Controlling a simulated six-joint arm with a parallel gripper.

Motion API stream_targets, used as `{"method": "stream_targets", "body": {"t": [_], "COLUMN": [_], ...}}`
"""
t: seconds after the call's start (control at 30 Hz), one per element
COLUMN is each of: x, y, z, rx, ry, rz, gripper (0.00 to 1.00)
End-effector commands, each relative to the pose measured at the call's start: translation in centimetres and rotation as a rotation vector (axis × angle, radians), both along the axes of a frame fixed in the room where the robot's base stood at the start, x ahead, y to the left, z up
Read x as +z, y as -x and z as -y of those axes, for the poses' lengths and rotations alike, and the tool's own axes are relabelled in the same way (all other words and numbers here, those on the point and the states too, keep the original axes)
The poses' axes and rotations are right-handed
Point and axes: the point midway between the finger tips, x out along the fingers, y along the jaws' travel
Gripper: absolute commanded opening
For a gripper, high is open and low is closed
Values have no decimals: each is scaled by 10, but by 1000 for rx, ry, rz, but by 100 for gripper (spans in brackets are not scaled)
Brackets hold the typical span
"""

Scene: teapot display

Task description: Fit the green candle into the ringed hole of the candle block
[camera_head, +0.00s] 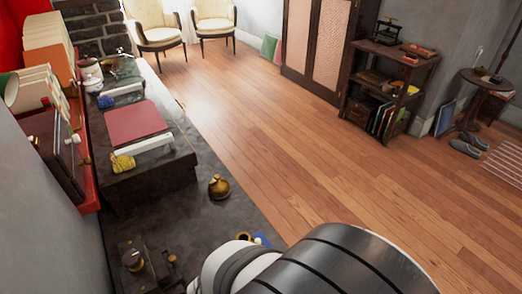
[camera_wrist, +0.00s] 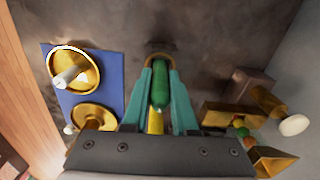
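In the wrist view the green candle (camera_wrist: 160,88) lies lengthwise between the two teal fingers of my gripper (camera_wrist: 161,80). The fingers close in on both sides of it, and a yellow part shows at its near end. A brassy ring (camera_wrist: 158,54) shows just beyond the fingertips, partly hidden by them. I cannot tell whether the candle's far end touches it or what surrounds the ring. In the head view my arm hides the gripper and the candle. A dark block (camera_head: 140,252) with brass fittings stands at the bottom left there; I cannot tell if it is the candle block.
In the wrist view a blue mat (camera_wrist: 108,76) with two brass dishes, one with a white stub, lies left. Brass pieces (camera_wrist: 232,114) and a white-tipped knob (camera_wrist: 293,125) are close on the right. In the head view a brass pot (camera_head: 218,187) stands on the dark surface.

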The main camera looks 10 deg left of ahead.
Motion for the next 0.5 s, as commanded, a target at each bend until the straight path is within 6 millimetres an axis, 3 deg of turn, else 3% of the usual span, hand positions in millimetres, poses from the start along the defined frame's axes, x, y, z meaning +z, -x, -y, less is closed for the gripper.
{"method": "stream_targets", "body": {"t": [0.03, 0.13, 0.5], "x": [0, 0, 9], "y": [0, 0, -1], "z": [0, 0, -1], "rx": [0, 0, 0], "ry": [0, 0, -3], "rz": [0, 0, 3], "gripper": [36, 54, 55]}}
